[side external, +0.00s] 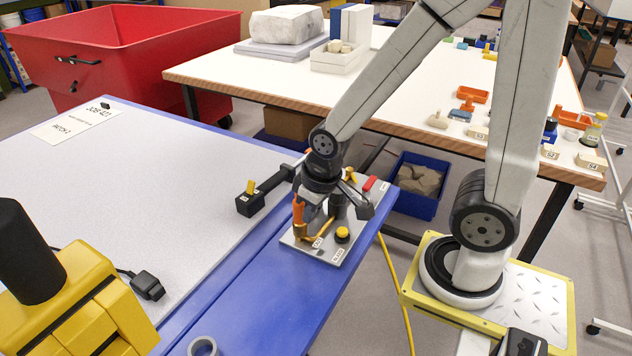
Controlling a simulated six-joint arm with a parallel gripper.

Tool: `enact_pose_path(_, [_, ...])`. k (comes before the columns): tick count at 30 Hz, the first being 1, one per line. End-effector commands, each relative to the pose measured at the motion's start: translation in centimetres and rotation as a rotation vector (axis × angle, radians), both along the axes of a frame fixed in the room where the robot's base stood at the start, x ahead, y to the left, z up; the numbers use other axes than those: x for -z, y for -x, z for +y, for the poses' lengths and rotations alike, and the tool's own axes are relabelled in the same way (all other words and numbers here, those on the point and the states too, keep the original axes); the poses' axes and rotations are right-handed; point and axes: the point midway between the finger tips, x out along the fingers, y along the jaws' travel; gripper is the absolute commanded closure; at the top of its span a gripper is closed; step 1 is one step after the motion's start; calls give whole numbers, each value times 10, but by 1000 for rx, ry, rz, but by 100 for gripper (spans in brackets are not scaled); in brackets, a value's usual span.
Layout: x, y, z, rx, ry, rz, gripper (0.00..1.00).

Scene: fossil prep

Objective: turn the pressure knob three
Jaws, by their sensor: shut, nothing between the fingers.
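A light grey control panel (332,253) lies on the blue edge of the bench. It carries a black knob with a yellow top (342,234), a red-handled part (369,184), an orange upright part (298,211) and small white labels. The labels are too small to read surely, so I cannot tell which control is the pressure knob. My gripper (335,208) is low over the panel, pointing down, behind the yellow-topped knob. It is shut with nothing held. A dark upright cylinder shows around its fingers; whether they touch it is hidden.
A black bar with a yellow-topped block (251,198) lies left of the panel. A yellow machine (80,305) stands at front left, a grey tape ring (203,346) at the front edge. A white table (290,90) holds rocks and boxes behind. The grey bench top (150,190) is largely clear.

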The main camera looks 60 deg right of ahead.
Motion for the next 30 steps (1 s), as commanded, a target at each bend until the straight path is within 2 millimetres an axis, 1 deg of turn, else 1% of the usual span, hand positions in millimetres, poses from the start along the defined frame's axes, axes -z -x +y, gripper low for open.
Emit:
enact_pose_path(3, [0,0,0,0,0,0,100])
enact_pose_path(4, [0,0,0,0,0,0,94])
enact_pose_path(5, [0,0,0,0,0,0,84])
enact_pose_path(6, [0,0,0,0,0,0,71])
enact_pose_path(8, [-2,0,0,0,0,-1,52])
enact_pose_path(9, [-3,0,0,0,0,-2,40])
enact_pose_path(10, [-5,-1,0,0,0,-3,30])
enact_pose_path(11, [-7,-1,0,0,0,-4,27])
enact_pose_path(14, [-16,-1,0,0,0,-6,27])
enact_pose_path(29, [-79,-1,0,0,0,-6,27])
enact_pose_path(30, [-77,0,-4,45,-13,4,27])
